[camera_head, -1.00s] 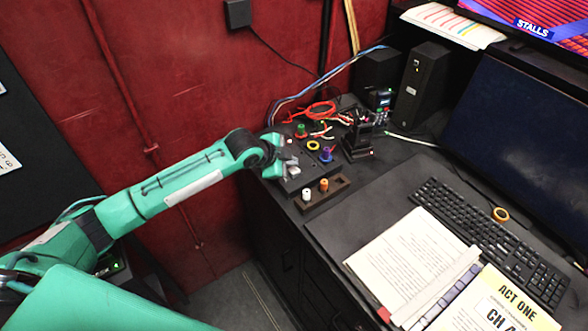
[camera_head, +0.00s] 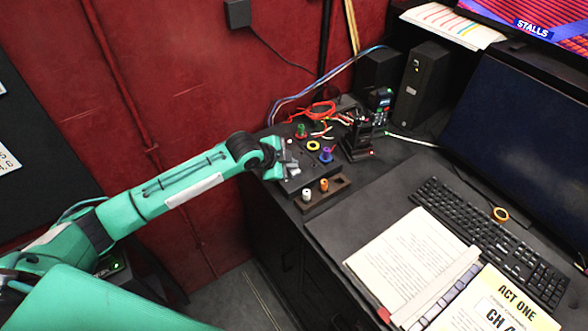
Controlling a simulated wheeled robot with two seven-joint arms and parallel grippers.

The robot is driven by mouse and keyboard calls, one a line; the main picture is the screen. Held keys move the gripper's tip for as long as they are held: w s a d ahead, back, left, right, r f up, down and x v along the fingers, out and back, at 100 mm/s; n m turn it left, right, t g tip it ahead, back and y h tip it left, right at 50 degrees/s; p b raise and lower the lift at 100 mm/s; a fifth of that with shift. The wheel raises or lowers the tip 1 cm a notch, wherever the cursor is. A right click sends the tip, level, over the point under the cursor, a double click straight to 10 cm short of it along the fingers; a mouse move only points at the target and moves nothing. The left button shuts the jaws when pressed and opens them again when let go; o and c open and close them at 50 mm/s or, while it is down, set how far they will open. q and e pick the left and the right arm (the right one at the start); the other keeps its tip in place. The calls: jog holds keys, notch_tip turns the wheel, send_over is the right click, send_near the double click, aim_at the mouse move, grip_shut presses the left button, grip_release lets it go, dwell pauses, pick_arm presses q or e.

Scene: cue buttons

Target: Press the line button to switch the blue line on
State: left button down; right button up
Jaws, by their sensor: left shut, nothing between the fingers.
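A dark button box (camera_head: 309,171) sits at the left corner of the desk. On it stand a green knob (camera_head: 301,131), a blue-purple knob (camera_head: 326,154) and a yellow ring (camera_head: 313,145). My left gripper (camera_head: 291,168) is shut and empty over the left part of the box, its fingertips close to the surface. The gripper hides that part of the box, and I cannot tell whether it touches a button. I cannot make out which control is the line button. My right gripper is not in view.
A small holder with white and orange pegs (camera_head: 324,185) stands just in front of the box. Red and white cables (camera_head: 320,110) lie behind it, beside a black device (camera_head: 357,143). A keyboard (camera_head: 490,240) and open script (camera_head: 412,262) cover the right of the desk.

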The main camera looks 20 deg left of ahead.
aim_at(291, 171)
pick_arm(q)
jog(key=shift+f, duration=0.5)
dwell(0.7)
jog(key=shift+r+p, duration=0.85)
jog(key=shift+r, duration=0.1)
notch_tip(291, 171, up, 5)
jog(key=p, duration=0.4)
jog(key=shift+p, duration=0.4)
